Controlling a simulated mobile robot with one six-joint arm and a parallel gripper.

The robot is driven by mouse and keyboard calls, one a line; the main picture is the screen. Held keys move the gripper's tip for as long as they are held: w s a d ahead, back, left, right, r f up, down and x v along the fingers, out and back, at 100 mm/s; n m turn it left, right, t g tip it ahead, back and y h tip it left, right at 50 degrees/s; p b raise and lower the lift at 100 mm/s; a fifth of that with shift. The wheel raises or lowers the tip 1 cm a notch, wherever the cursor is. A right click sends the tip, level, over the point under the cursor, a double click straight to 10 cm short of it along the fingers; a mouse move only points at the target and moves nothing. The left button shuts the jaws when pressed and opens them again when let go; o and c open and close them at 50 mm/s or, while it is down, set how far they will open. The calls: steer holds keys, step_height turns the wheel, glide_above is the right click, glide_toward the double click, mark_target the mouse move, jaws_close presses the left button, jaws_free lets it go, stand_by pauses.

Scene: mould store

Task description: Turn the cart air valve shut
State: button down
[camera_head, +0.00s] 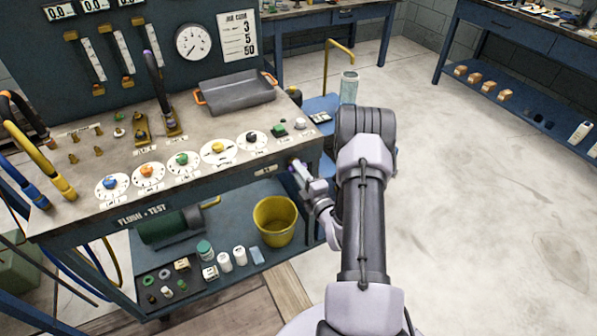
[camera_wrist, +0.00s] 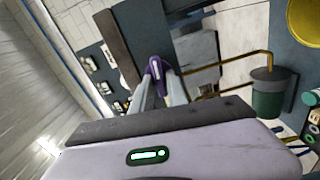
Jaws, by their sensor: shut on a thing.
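My gripper (camera_head: 298,174) is at the right front end of the test bench, just below the bench top. In the wrist view its two grey fingers (camera_wrist: 158,82) are closed on a small purple handle (camera_wrist: 156,68), which looks like the lever of the cart air valve. The handle sits between the fingertips and its top shows above them. The valve body and its pipe joint cannot be made out, and in the head view the gripper hides most of the handle.
The bench top (camera_head: 105,150) carries several coloured dials and a grey tray (camera_head: 237,93). A yellow bucket (camera_head: 275,222) and several small jars stand on the lower shelf. A blue cart (camera_head: 318,104) with a yellow handle stands behind the bench end. The floor to the right is clear.

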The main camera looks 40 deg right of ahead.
steer(key=shift+n, duration=0.6)
steer(key=c, duration=1.5)
jaws_free()
steer(key=shift+o, duration=0.2)
steer(key=p+v, duration=0.4)
steer(key=v, duration=1.3)
steer(key=shift+s+p, duration=0.2)
steer(key=shift+p, duration=0.2)
steer(key=shift+f, duration=0.1)
